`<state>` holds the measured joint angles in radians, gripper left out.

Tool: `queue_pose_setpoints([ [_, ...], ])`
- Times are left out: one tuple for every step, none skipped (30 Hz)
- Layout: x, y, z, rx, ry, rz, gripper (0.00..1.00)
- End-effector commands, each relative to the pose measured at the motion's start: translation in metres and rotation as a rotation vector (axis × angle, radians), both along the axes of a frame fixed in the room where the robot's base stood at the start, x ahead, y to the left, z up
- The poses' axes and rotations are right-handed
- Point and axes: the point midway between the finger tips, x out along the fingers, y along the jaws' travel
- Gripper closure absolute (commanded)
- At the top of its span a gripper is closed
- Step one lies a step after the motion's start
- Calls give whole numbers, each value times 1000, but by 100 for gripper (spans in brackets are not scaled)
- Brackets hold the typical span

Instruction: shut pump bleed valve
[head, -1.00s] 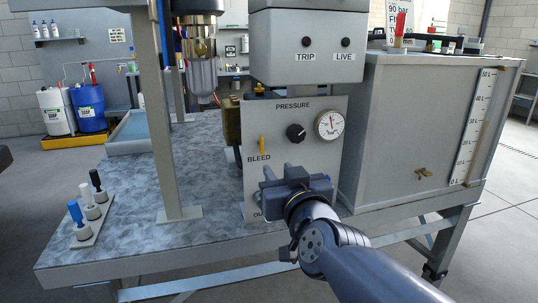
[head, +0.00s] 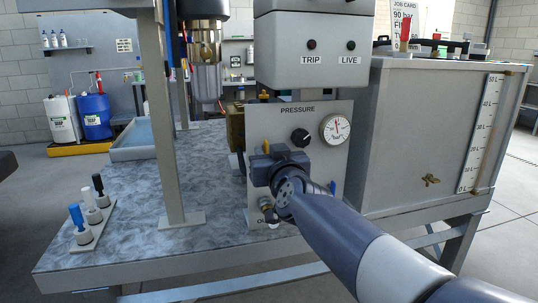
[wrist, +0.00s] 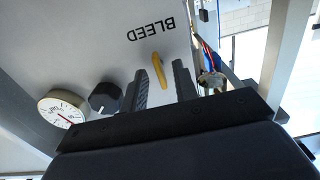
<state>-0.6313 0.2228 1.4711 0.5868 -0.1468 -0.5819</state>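The bleed valve is a yellow lever (head: 266,147) on the grey pump panel (head: 317,170), left of the black pressure knob. In the head view only its top shows above my gripper (head: 276,160), which hides the rest and the BLEED label. In the wrist view the yellow lever (wrist: 159,70) lies between my two dark fingers, roughly in line with them. The fingers are open, with a gap visible on each side of the lever. The BLEED label (wrist: 152,31) appears upside down beyond the fingertips.
The pressure knob (head: 300,137) and round gauge (head: 335,128) are close to the right of my gripper. A brass fitting (head: 267,207) sits low on the panel. A post (head: 170,120) stands to the left. A large tank (head: 420,130) is at the right.

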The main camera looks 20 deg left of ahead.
Motion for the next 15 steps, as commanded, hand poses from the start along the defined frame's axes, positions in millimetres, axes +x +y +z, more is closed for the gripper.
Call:
queue_pose_setpoints([
  [1,0,0,0,0,0,72],
  [1,0,0,0,0,0,72],
  [1,0,0,0,0,0,72],
  [1,0,0,0,0,0,72],
  [1,0,0,0,0,0,72],
  [1,0,0,0,0,0,72],
  [1,0,0,0,0,0,72],
  [1,0,0,0,0,0,73],
  [1,0,0,0,0,0,77],
  [1,0,0,0,0,0,79],
  [1,0,0,0,0,0,82],
  [0,0,0,0,0,0,85],
  [0,0,0,1,-1,0,87],
  [0,0,0,0,0,0,90],
  [0,0,0,0,0,0,93],
])
